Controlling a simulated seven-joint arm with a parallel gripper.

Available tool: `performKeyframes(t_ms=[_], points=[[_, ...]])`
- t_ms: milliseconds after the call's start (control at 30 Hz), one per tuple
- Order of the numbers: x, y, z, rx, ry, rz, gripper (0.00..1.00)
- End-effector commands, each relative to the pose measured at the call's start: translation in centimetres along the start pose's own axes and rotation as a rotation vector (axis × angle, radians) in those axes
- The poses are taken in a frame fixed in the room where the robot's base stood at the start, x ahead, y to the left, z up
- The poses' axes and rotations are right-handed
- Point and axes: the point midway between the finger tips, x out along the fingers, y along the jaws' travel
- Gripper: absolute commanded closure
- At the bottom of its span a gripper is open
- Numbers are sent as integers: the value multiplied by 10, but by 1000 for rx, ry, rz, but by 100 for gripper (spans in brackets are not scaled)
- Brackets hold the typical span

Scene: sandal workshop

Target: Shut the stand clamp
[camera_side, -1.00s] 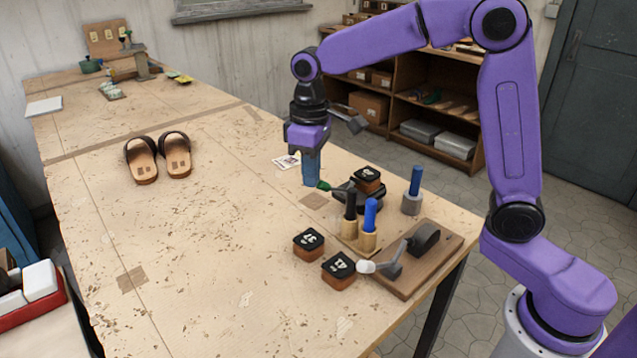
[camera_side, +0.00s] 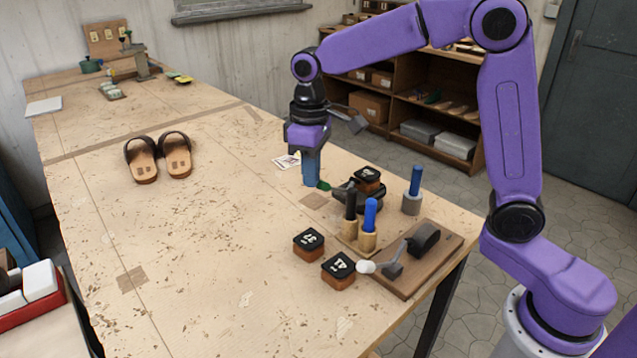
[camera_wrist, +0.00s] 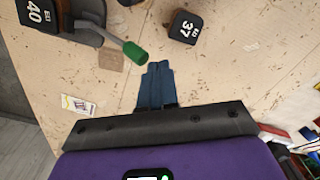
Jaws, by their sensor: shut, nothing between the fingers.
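A dark stand (camera_side: 345,198) bears a numbered block (camera_side: 368,179) and has a lever with a green handle (camera_side: 324,186). In the wrist view, the stand (camera_wrist: 90,18), the block marked 40 (camera_wrist: 38,14) and the green handle (camera_wrist: 135,53) show at top left. The handle sticks out toward my fingers. My gripper (camera_side: 311,184) points down with its blue fingers shut and empty, just left of the handle. In the wrist view, the fingertips (camera_wrist: 158,66) are very close to the handle's end; I cannot tell whether they touch.
A wooden board with a white-knobbed lever (camera_side: 390,265) lies at the table's right edge. Blue- and black-handled tools (camera_side: 370,222) and two numbered blocks (camera_side: 308,245) stand near it. Sandals (camera_side: 160,157) lie at left. A small card (camera_side: 286,162) lies behind my gripper. The table's middle is clear.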

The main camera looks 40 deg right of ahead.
Motion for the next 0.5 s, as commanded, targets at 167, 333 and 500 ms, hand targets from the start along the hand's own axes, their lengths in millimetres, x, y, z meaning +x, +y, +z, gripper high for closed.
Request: performKeyframes(t_ms=[167,333,500], points=[[0,0,0,0,0,0,100],[4,0,0,0,-2,0,100],[12,0,0,0,-2,0,100]])
